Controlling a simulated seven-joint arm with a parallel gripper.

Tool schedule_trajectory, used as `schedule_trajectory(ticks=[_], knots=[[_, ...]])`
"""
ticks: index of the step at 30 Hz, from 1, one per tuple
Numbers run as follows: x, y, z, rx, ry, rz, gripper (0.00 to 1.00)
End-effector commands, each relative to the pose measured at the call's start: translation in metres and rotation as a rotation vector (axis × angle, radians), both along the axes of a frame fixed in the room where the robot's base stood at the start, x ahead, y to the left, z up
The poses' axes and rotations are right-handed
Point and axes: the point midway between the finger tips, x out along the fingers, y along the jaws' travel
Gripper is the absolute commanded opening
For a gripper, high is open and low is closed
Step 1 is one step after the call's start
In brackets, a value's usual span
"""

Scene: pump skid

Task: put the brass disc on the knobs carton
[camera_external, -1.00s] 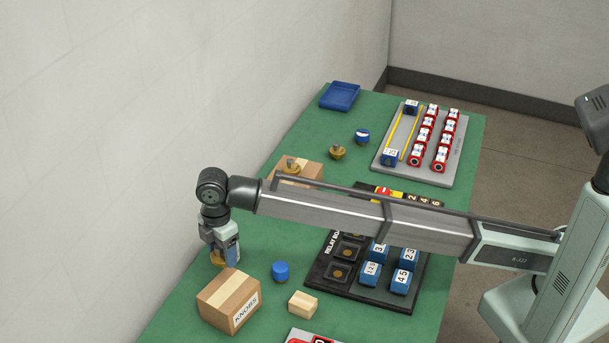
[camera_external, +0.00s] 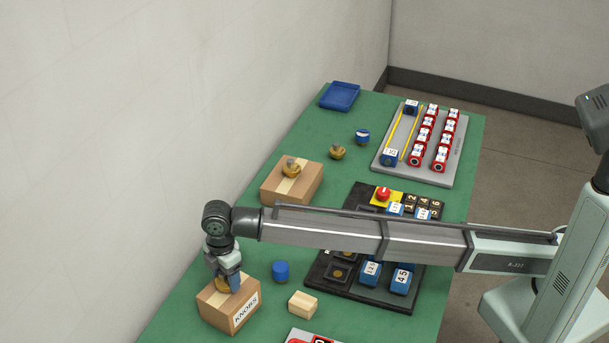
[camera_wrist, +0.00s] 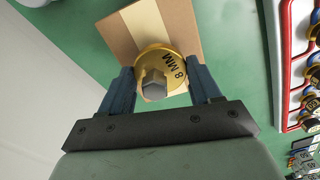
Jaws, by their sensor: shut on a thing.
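The knobs carton (camera_external: 215,313) is a brown box with a pale tape strip and a KNOBS label, on the near left of the green table. My gripper (camera_external: 229,285) is at the carton's top, shut on the brass disc (camera_external: 221,284). In the wrist view the brass disc (camera_wrist: 172,62) shows an "8 MM" marking and a grey hex head, between the blue fingers of my gripper (camera_wrist: 162,82). The carton (camera_wrist: 120,38) lies behind the disc there. I cannot tell whether the disc touches the carton's top.
A blue cylinder (camera_external: 281,271) and a small wooden block (camera_external: 302,304) stand right of the carton. A second carton (camera_external: 305,186) bears a brass knob (camera_external: 291,168). The black relay board (camera_external: 385,290) lies further right, below my arm.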

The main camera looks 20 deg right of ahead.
Motion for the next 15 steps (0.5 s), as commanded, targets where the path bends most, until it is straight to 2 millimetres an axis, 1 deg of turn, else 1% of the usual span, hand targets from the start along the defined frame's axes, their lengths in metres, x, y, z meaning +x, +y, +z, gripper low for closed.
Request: schedule_trajectory(ticks=[6,7,12,15], knots=[[-0.0001,0.0000,-0.0030,0.000,0.000,0.000,0.29],[0.0000,0.0000,-0.0030,0.000,0.000,0.000,0.65],[0.0000,0.0000,-0.0027,0.000,0.000,0.000,0.81],[0.0000,0.0000,-0.0027,0.000,0.000,0.000,0.88]])
